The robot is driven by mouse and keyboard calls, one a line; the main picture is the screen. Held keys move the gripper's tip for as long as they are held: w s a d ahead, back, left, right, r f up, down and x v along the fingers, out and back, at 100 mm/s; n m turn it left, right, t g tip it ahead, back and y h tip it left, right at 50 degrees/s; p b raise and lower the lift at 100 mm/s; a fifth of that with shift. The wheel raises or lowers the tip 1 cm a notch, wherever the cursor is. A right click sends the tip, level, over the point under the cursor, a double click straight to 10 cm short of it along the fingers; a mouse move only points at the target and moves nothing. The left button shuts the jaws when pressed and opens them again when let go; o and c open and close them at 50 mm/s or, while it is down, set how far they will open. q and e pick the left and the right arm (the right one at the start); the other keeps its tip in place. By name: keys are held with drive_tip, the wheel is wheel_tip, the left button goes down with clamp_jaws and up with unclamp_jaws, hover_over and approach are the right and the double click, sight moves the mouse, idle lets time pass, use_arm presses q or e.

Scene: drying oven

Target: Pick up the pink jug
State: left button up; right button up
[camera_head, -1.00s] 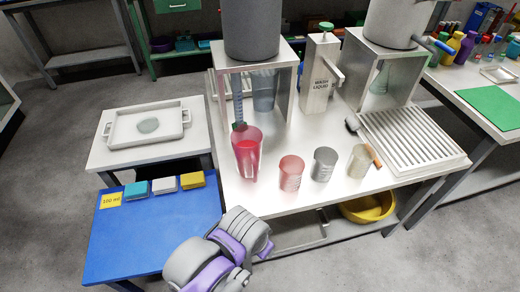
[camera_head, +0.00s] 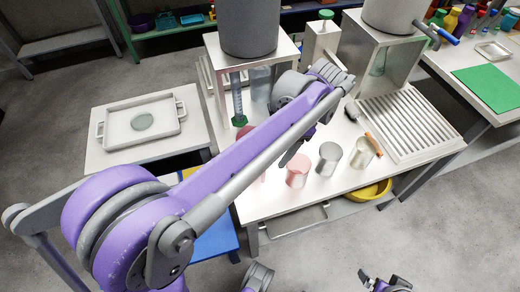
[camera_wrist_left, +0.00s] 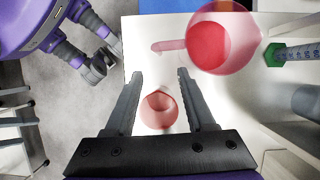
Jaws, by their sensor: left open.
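The pink jug (camera_wrist_left: 225,45), a see-through vessel with red inside and a side handle (camera_wrist_left: 168,46), stands on the white table in the left wrist view. In the head view my left arm hides most of it. My left gripper (camera_wrist_left: 159,73) is open and empty, pointing down over the table. Its fingertips are apart from the jug, near the handle side in the picture. A smaller pink beaker (camera_wrist_left: 160,108) shows between the fingers, below them; it also stands in the head view (camera_head: 298,171). Parts of my right arm show at the bottom of the head view, its jaws unclear.
A grey beaker (camera_head: 328,158) and a cream beaker (camera_head: 362,153) stand right of the pink beaker. A measuring cylinder with a green base (camera_wrist_left: 275,55) is close beside the jug. A ribbed drainer (camera_head: 405,125) and brush lie at right. A tray (camera_head: 112,128) is on the left table.

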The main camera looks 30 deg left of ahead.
sight(265, 175)
use_arm(q)
drive_tip(key=x, duration=0.3)
drive_tip(key=b+x, duration=0.1)
drive_tip(key=x, duration=0.2)
drive_tip(key=b+x, duration=0.1)
drive_tip(key=x, duration=0.3)
drive_tip(key=shift+s+r, duration=0.1)
drive_tip(key=shift+s, duration=0.15)
clamp_jaws()
idle(1.0)
